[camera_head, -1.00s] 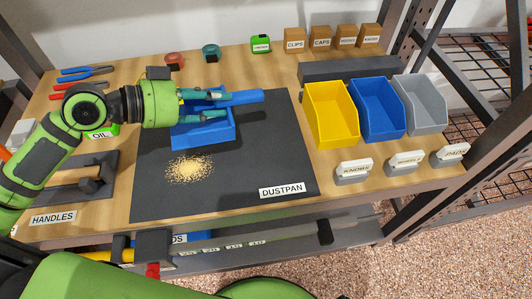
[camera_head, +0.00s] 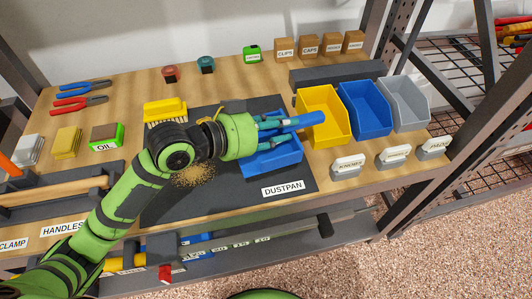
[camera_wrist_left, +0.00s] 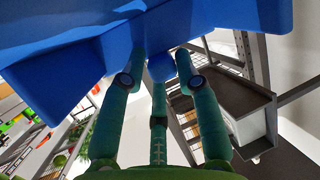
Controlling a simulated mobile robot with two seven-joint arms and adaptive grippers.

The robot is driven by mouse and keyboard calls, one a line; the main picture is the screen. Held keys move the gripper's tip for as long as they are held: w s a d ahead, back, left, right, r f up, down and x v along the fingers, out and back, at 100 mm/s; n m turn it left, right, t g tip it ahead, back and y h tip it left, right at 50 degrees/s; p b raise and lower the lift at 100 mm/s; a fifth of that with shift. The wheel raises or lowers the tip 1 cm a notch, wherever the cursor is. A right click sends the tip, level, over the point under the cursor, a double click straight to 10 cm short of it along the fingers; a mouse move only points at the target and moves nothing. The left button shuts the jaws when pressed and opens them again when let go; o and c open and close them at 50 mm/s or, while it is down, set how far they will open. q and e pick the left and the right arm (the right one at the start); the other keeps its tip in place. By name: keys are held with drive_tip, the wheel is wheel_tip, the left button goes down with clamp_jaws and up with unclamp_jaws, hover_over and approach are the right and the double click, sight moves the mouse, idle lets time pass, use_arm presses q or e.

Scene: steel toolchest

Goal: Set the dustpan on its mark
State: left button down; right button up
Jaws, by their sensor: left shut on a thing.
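The blue dustpan (camera_head: 275,162) is at the right part of the dark mat, just above the DUSTPAN label (camera_head: 283,188) in the head view. My left gripper (camera_head: 290,122) is shut on its handle (camera_head: 313,118), which points right toward the yellow bin. In the left wrist view the dustpan (camera_wrist_left: 200,18) fills the top, with the teal fingers (camera_wrist_left: 157,75) around the handle. I cannot tell whether the pan touches the mat. The label marks the mat's front right part. My right gripper is not in view.
A pile of sawdust (camera_head: 193,177) lies on the mat (camera_head: 215,205), left of the pan. A yellow brush (camera_head: 165,109) stands behind my left arm. Yellow (camera_head: 322,117), blue (camera_head: 366,110) and grey (camera_head: 405,105) bins stand close to the right of the handle.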

use_arm(q)
drive_tip(key=s+d+r+m+g+h, duration=0.1)
drive_tip(key=d+r, duration=0.2)
drive_tip(key=d, duration=0.8)
drive_tip(key=w+a+f, duration=0.1)
drive_tip(key=a+f, duration=0.1)
drive_tip(key=a, duration=0.1)
drive_tip(key=w+a+f, duration=0.2)
drive_tip(key=a, duration=0.1)
drive_tip(key=w+a+f+b, duration=0.1)
drive_tip(key=w+a+f, duration=0.1)
drive_tip(key=a, duration=0.1)
drive_tip(key=shift+w+a+f, duration=0.1)
drive_tip(key=shift+a+f, duration=0.2)
drive_tip(key=shift+a, duration=0.1)
drive_tip(key=shift+w+a+f, duration=0.1)
drive_tip(key=shift+a+f, duration=0.05)
drive_tip(key=shift+a, duration=0.05)
wheel_tip(320, 180, down, 4)
drive_tip(key=shift+r, duration=0.1)
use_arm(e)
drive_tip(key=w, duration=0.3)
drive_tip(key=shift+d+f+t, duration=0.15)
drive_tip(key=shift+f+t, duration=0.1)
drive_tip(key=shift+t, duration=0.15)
